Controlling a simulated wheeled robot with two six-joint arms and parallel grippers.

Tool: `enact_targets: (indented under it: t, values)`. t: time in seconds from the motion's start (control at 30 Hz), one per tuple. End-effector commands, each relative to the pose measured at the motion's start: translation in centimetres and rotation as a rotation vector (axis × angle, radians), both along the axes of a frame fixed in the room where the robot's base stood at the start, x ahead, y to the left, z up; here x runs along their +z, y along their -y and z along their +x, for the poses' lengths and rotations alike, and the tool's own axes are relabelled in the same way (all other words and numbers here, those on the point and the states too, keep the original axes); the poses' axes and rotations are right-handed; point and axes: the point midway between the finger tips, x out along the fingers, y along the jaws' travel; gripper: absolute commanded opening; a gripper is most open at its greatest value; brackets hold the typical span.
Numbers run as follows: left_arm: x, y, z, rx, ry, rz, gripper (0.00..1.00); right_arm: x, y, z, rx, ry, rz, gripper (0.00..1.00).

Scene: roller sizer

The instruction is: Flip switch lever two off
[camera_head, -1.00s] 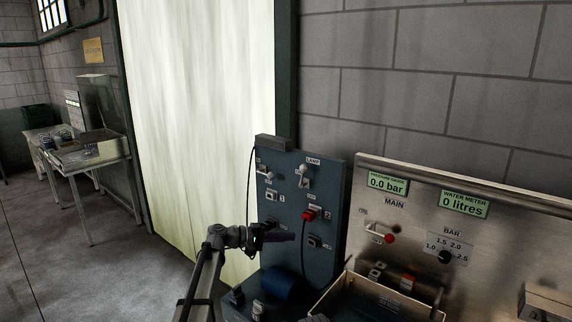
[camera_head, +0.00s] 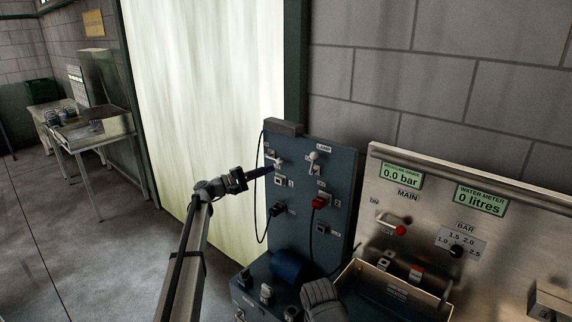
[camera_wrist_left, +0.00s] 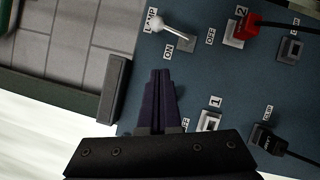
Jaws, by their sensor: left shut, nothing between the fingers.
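A blue upright panel (camera_head: 340,215) carries two toggle levers. The right lever (camera_head: 314,157), under the LAMP label and above socket 2, has a white ball knob pointing up. In the left wrist view this lever (camera_wrist_left: 165,27) tips toward the LAMP label, with ON beside it and OFF beyond its base. The left lever (camera_head: 277,160), above socket 1, is partly covered by my left gripper (camera_head: 270,170). My left gripper is shut and empty; its dark fingers (camera_wrist_left: 160,78) reach toward the panel. Contact cannot be told.
A red plug (camera_head: 319,202) sits in socket 2, and a black plug (camera_head: 277,209) with a cable hangs lower left. A steel panel (camera_head: 400,160) with gauges stands right. An open box (camera_head: 385,290) and a blue cylinder (camera_head: 287,265) lie below.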

Motion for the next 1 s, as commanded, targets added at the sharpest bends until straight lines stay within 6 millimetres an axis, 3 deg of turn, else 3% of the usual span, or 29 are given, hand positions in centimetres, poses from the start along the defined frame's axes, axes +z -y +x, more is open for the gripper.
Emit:
enact_targets:
  t: [0.5, 0.7, 1.0]
  values:
    - [1.7, 8.7, 4.6, -0.004, 0.001, 0.000, 0.00, 1.7, 0.0, 0.0, 0.002, -0.001, 0.000, 0.50]
    - [2.5, 10.9, 3.5, -0.003, 0.000, 0.000, 0.00, 2.5, 0.0, 0.0, 0.002, -0.001, 0.000, 0.50]
    - [2.7, 11.8, 3.3, 0.000, 0.000, 0.000, 0.00, 2.7, 0.0, 0.0, 0.003, -0.001, 0.000, 0.50]
